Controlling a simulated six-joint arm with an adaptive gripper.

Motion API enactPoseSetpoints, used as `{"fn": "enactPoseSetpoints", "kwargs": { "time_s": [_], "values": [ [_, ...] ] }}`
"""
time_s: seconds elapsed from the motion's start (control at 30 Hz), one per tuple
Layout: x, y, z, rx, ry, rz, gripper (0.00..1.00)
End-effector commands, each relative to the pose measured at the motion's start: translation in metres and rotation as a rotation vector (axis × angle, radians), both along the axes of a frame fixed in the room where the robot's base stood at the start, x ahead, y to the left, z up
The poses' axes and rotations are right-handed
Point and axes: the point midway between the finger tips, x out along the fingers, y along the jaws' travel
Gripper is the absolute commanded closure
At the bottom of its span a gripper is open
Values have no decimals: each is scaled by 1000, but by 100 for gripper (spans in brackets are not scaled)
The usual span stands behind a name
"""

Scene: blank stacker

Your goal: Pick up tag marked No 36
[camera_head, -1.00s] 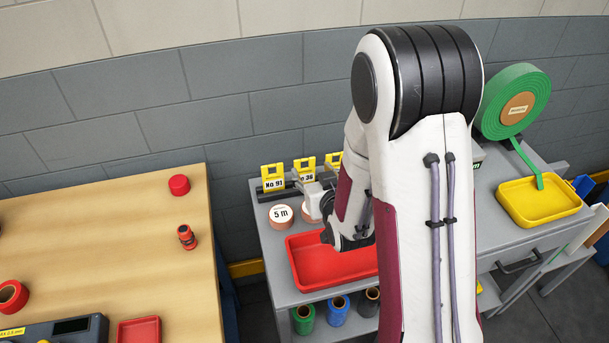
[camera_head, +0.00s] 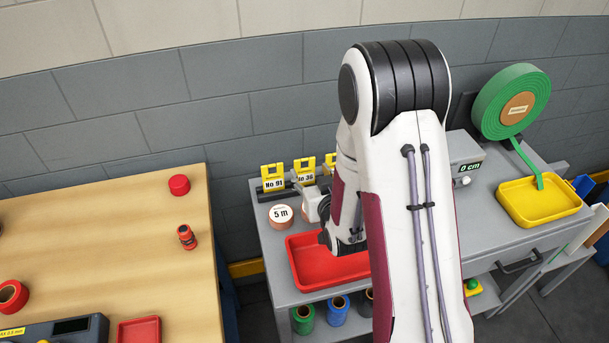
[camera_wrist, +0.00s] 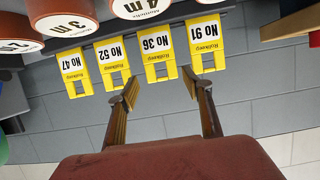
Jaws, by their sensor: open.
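The yellow tag marked No 36 (camera_wrist: 158,52) hangs upside down in the wrist view, between tag No 52 (camera_wrist: 113,62) and tag No 91 (camera_wrist: 204,46). Tag No 36 (camera_head: 304,174) also shows in the head view, second from the left on the rail. My gripper (camera_wrist: 160,78) is open and empty. Its fingertips lie to either side of tag No 36 in the wrist view, level with its end edge. I cannot tell whether they reach its depth.
Tag No 47 (camera_wrist: 74,72) hangs at the row's far left in the wrist view. Label rolls, such as the 5 m roll (camera_head: 282,214), stand close by the tags. A red tray (camera_head: 308,270) lies in front, and a yellow tray (camera_head: 540,202) at right.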

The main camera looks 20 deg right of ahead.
Motion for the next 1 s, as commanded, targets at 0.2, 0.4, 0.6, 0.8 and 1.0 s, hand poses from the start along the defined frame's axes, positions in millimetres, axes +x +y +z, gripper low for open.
{"fn": "enactPoseSetpoints", "kwargs": {
  "time_s": [0.2, 0.4, 0.6, 0.8, 1.0],
  "values": [
    [10, 0, -4, 0, 0, 0, 50],
    [10, 0, -4, 0, 0, 0, 50],
    [12, 0, -4, 0, 0, 0, 50],
    [24, 1, -5, 0, -1, 0, 50],
    [44, 2, -8, 0, -1, 0, 50]
  ]
}}
